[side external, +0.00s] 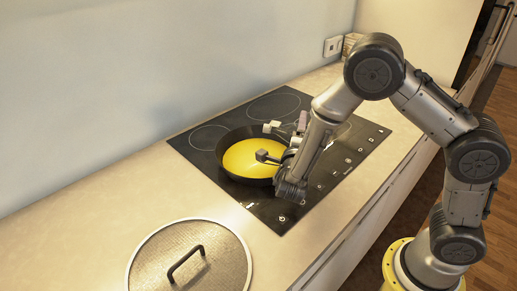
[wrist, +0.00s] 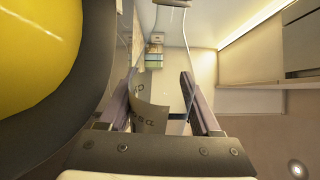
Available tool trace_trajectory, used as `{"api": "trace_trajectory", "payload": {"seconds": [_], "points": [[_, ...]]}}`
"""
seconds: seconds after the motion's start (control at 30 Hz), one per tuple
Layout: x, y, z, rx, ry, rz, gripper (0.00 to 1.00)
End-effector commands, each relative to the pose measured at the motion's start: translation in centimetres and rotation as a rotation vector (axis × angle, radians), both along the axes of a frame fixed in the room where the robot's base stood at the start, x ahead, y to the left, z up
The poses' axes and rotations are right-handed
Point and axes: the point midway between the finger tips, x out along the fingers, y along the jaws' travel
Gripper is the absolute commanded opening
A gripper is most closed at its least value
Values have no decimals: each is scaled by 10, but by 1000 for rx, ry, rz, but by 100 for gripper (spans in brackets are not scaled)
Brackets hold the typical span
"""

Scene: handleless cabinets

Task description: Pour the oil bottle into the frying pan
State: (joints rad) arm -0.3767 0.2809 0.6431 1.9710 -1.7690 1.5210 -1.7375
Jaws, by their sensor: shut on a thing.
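The frying pan (side external: 226,161) is dark-rimmed with a smooth yellow inside, and sits on the black hob. In the wrist view the pan (wrist: 98,75) fills the left edge, close beside my gripper. My gripper (wrist: 158,100) is shut on the oil bottle (wrist: 151,117), a clear, see-through bottle with dark lettering low between the fingers. In the side view my gripper (side external: 303,122) is at the pan's right side, low over the hob. The bottle is hard to make out there, partly hidden by my wrist. I cannot tell its exact tilt or whether oil flows.
A round lid (side external: 222,262) with a dark handle lies on the counter at the front. The black hob (side external: 345,160) has free room right of the pan. The wall with a socket (side external: 333,46) runs behind. Small boxes (wrist: 155,52) stand at the far end.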

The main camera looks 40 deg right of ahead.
Motion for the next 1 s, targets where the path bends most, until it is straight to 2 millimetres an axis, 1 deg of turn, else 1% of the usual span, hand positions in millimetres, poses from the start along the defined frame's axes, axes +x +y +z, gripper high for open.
{"api": "trace_trajectory", "payload": {"seconds": [0.1,0.27,0.43,0.57,0.73,0.87,1.0], "points": [[1,0,2,61,-94,0,0],[-10,-6,1,133,-204,-1,0],[-5,-3,-6,217,-332,0,0],[2,1,3,306,-470,1,0],[9,6,24,385,-588,2,0],[13,9,28,462,-705,1,0],[10,7,30,536,-818,1,0]]}}
